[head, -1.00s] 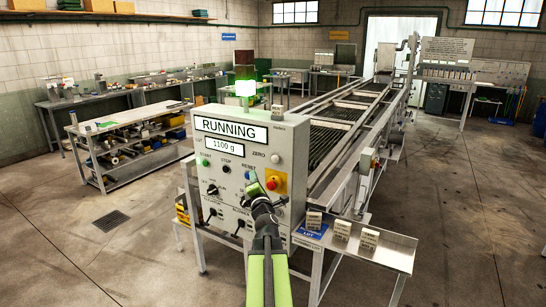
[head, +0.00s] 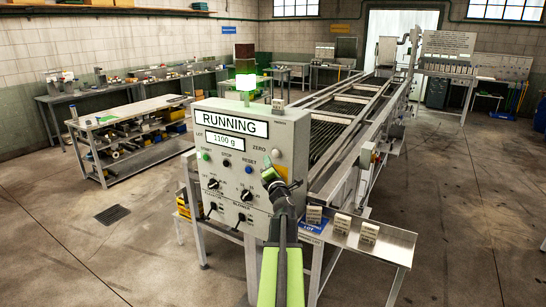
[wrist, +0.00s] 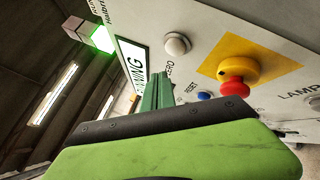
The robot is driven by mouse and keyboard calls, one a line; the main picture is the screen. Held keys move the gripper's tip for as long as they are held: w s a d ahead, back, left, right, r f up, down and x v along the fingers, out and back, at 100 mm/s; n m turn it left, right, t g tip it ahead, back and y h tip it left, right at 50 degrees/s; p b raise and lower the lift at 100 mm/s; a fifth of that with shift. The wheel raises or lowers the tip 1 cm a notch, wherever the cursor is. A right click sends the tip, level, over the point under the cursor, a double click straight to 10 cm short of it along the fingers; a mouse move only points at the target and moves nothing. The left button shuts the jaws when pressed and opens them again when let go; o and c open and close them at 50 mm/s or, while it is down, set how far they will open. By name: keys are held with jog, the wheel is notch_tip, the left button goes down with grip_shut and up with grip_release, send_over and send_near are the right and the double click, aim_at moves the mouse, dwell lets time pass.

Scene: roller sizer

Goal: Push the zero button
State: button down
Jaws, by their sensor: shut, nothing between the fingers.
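The grey control panel (head: 227,190) carries a pale round button beside the word ZERO; this zero button (head: 276,153) sits at its upper right. In the wrist view the zero button (wrist: 177,44) is clear, with its label beside it. My gripper (head: 268,161) is shut and empty, in front of the panel just below and left of the button in the head view. In the wrist view its green fingertips (wrist: 158,76) are together, beside the ZERO label and apart from the button in the picture. The gap in depth to the panel cannot be told.
A blue reset button (wrist: 204,96) is near. The display (head: 231,123) reads RUNNING and 1100 g. A metal tray (head: 372,241) with several small blocks stands at right.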

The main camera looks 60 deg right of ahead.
jog(key=shift+d, duration=1.3)
jog(key=shift+d, duration=0.1)
dwell(0.9)
jog(key=shift+d, duration=0.35)
jog(key=shift+d, duration=0.5)
dwell(0.6)
dwell(0.3)
jog(key=shift+a, duration=0.95)
jog(key=a, duration=0.5)
